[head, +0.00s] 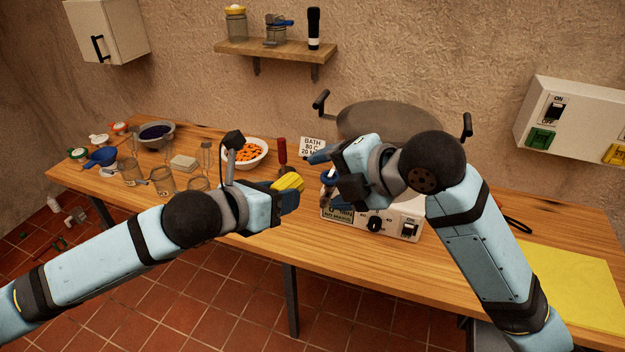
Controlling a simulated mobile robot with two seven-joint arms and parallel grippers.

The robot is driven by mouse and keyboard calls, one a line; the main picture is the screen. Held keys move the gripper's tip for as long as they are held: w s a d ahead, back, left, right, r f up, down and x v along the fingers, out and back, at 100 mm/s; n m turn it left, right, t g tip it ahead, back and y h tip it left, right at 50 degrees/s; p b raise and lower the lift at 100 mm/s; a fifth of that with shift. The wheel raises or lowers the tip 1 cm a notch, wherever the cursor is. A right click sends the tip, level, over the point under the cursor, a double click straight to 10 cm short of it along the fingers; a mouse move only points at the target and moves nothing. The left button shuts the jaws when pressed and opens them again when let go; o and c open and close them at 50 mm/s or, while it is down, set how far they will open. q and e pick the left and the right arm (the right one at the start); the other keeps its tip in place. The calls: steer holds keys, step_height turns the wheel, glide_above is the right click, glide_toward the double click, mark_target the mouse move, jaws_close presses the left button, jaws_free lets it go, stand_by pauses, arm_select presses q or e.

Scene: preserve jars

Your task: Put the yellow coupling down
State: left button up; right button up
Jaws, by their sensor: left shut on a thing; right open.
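The yellow coupling (288,182) is at the tip of my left gripper (290,188), which is shut on it. It is held above the front half of the wooden table (265,235), apart from the tabletop as far as I can tell. My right gripper (318,165) is open, to the right of the coupling, in front of the cooker with its control box. Its fingers are partly hidden by its own body, and a small part of the scene behind it is hidden.
A white bowl of orange pieces (246,153) is behind my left gripper. A control box (398,222) stands right of centre. A yellow mat (570,285) lies at the right.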

arm_select(q)
steer(key=shift+w+d+f, duration=0.15)
steer(key=shift+w+f, duration=0.05)
arm_select(e)
steer(key=w+d+f+m+y, duration=0.1)
steer(key=w+d+f+m, duration=0.15)
steer(key=d+f, duration=0.4)
arm_select(q)
steer(key=w+d+f+m+g+h, duration=0.3)
steer(key=w+d+f+m+g, duration=0.1)
steer(key=f, duration=0.2)
steer(key=shift+w+d+m, duration=0.3)
steer(key=shift+w+d, duration=0.05)
steer(key=shift+w, duration=0.05)
arm_select(e)
steer(key=w+x, duration=0.1)
steer(key=x, duration=0.9)
steer(key=shift+d+r, duration=0.1)
steer(key=shift+d, duration=0.1)
steer(key=shift+c, duration=0.5)
steer(key=c, duration=0.9)
arm_select(q)
steer(key=o, duration=1.1)
